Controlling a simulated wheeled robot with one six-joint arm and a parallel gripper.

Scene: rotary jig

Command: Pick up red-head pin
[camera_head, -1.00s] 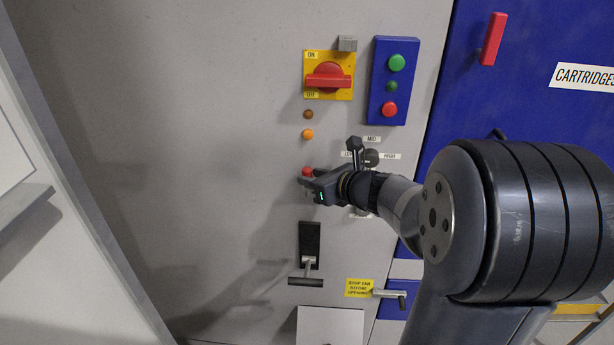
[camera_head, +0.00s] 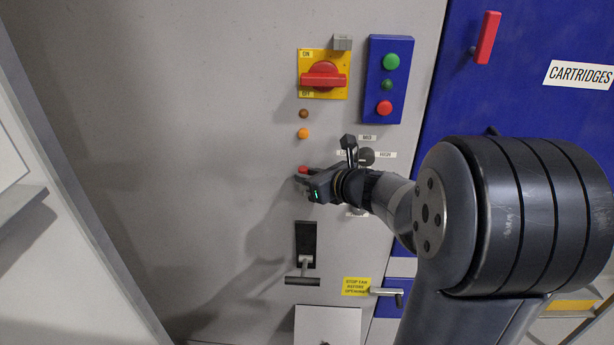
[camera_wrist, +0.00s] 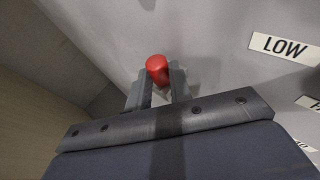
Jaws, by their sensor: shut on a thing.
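The red-head pin (camera_head: 303,170) is in front of the grey panel, below the orange lamp. My gripper (camera_head: 303,177) is shut on it. In the wrist view the round red head of the pin (camera_wrist: 157,69) shows between the two fingertips of my gripper (camera_wrist: 158,88). The rest of the pin is hidden by the fingers, and I cannot tell whether it still touches the panel.
A yellow plate with a red rotary switch (camera_head: 324,79) and a blue button box (camera_head: 391,80) sit above. A dark selector knob (camera_head: 367,156) is right of my gripper. A black T-handle (camera_head: 303,281) and a metal door handle (camera_head: 386,293) are below. The panel's left side is bare.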

